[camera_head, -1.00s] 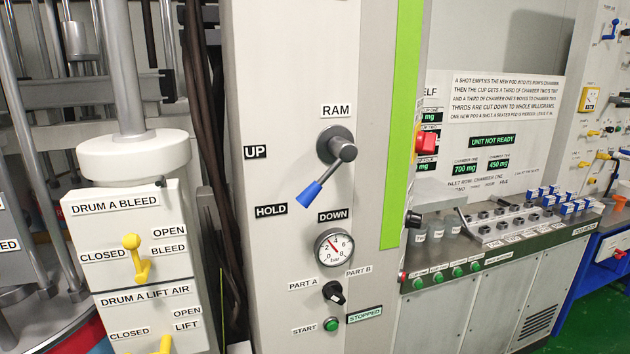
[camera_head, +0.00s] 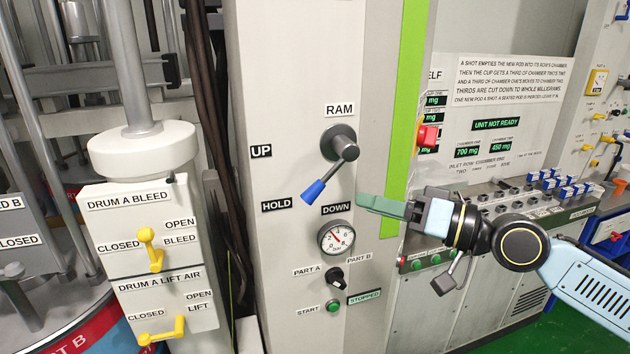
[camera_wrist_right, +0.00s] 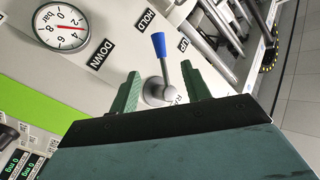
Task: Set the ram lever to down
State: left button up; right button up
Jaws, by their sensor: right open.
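The ram lever (camera_head: 328,172) has a dark grey hub and arm and a blue grip. It points down and left from its hub, toward the HOLD label (camera_head: 276,205). The DOWN label (camera_head: 336,209) lies below the hub, and the UP label (camera_head: 261,151) is to the left. My right gripper (camera_head: 370,203) has green fingers and is to the right of the blue grip, apart from it. In the right wrist view its fingers are open, with the lever (camera_wrist_right: 160,65) showing between them, farther off. My left gripper is not in view.
A pressure gauge (camera_head: 336,237) sits just below the DOWN label. Below it are a black part selector (camera_head: 335,277) and a green start button (camera_head: 333,306). A red knob (camera_head: 427,136) projects to the right. The drum A bleed panel (camera_head: 140,235) stands at left.

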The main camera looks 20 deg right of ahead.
aim_at(324, 190)
jog(key=p+x, duration=0.4)
jog(key=x, duration=0.6)
jog(key=shift+r, duration=0.1)
jog(key=shift+w+a+p, duration=0.4)
jog(key=shift+w+a, duration=0.05)
jog(key=shift+a, duration=0.05)
grip_shut()
